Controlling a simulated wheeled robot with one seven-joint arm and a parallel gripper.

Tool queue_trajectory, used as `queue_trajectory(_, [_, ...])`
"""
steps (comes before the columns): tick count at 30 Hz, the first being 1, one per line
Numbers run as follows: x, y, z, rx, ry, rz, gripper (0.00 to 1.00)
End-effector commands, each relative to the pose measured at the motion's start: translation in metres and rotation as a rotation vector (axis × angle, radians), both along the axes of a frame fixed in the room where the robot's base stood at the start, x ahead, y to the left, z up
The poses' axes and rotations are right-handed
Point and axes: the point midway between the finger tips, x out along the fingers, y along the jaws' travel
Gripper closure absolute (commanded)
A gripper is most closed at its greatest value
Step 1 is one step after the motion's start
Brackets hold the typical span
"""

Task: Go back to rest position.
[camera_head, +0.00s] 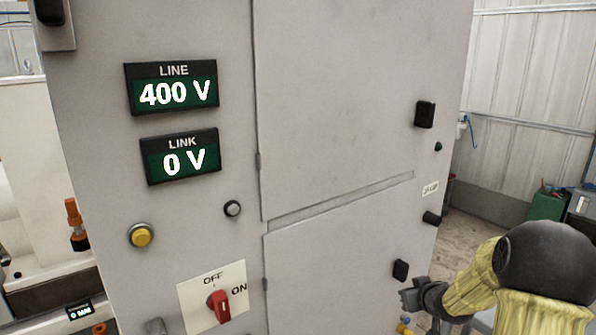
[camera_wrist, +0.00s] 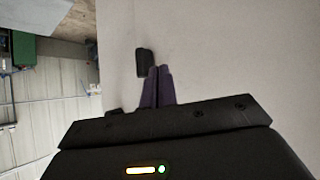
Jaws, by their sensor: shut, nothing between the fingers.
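My gripper (camera_head: 410,297) shows at the lower right of the head view, in front of the cabinet's lower door, near a black door latch (camera_head: 401,270). My arm there has a yellow sleeve and a black joint. In the wrist view, the two dark purple fingers of my gripper (camera_wrist: 159,71) lie together with nothing between them. A black latch (camera_wrist: 143,59) shows just beside the fingertips there. I cannot tell whether the fingers touch it.
The grey cabinet (camera_head: 340,100) fills most of the head view, with displays reading LINE 400 V (camera_head: 172,88) and LINK 0 V (camera_head: 180,156). A red rotary switch (camera_head: 218,306) sits below. Floor (camera_head: 465,245) and a green bin (camera_head: 547,206) show at right.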

Motion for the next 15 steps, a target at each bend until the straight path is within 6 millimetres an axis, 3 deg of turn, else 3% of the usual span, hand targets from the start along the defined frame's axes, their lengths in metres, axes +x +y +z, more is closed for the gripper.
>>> queue_trajectory(1, [-0.015, 0.017, 0.008, -0.019, 0.051, -0.018, 1.0])
queue_trajectory(8, [-0.109, 0.073, 0.019, -0.045, 0.325, -0.132, 1.0])
queue_trajectory(15, [-0.229, 0.129, 0.023, 0.012, 0.611, -0.184, 1.0])
